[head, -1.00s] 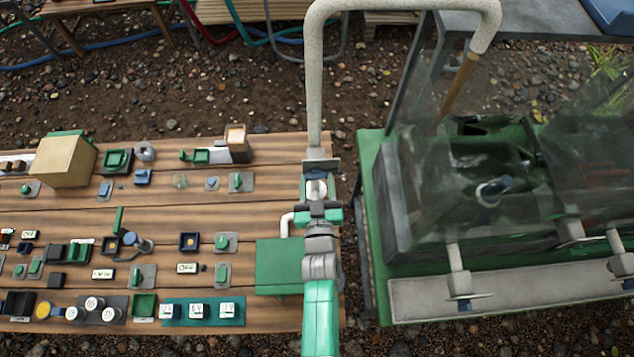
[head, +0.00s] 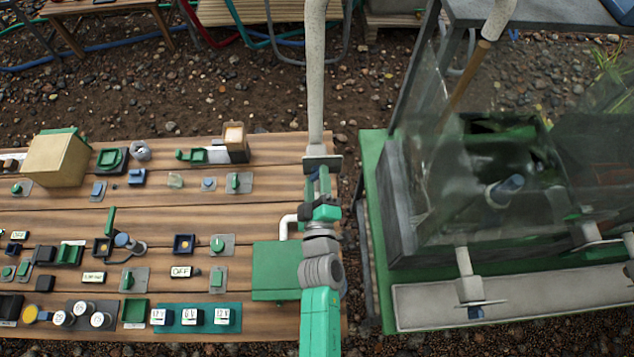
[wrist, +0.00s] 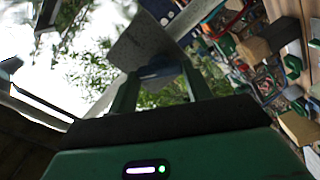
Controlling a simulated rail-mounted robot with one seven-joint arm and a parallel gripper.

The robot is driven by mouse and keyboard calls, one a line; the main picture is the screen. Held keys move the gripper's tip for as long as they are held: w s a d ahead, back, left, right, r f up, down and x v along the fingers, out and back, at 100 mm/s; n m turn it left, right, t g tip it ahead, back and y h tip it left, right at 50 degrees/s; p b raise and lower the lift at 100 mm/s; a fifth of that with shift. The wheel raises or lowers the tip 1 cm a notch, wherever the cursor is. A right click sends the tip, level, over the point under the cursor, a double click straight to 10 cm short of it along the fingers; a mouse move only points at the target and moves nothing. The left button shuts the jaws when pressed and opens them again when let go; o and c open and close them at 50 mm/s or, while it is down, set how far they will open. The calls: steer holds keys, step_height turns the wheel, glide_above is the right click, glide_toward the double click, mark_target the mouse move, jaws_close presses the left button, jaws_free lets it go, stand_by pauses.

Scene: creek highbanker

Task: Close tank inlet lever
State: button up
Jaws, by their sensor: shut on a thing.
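A tall pale pipe (head: 315,80) rises at the top centre of the head view, with a grey valve plate (head: 322,163) at its lower end. The plate also shows in the wrist view (wrist: 145,42), just beyond my fingertips. My gripper (head: 322,186) is directly below the plate, with its green fingers around a small dark blue part, which I take to be the inlet lever. This blue part shows between the fingertips in the wrist view (wrist: 160,72). The fingers and the plate hide most of the lever, so its exact angle is unclear.
A wooden panel (head: 60,212) with several switches, knobs and labels lies to the left. A green box (head: 275,268) with a white elbow pipe sits close beside my arm. To the right stands a green-framed tank with clear walls (head: 440,185) and posts. Gravel lies behind.

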steer(key=n+b, duration=0.1)
steer(key=n, duration=0.5)
steer(key=shift+f, duration=0.15)
steer(key=shift+n, duration=0.3)
stand_by(0.4)
steer(key=o, duration=1)
steer(key=shift+s, duration=0.1)
steer(key=s, duration=0.7)
steer(key=shift+s+d, duration=0.15)
steer(key=shift+s, duration=0.15)
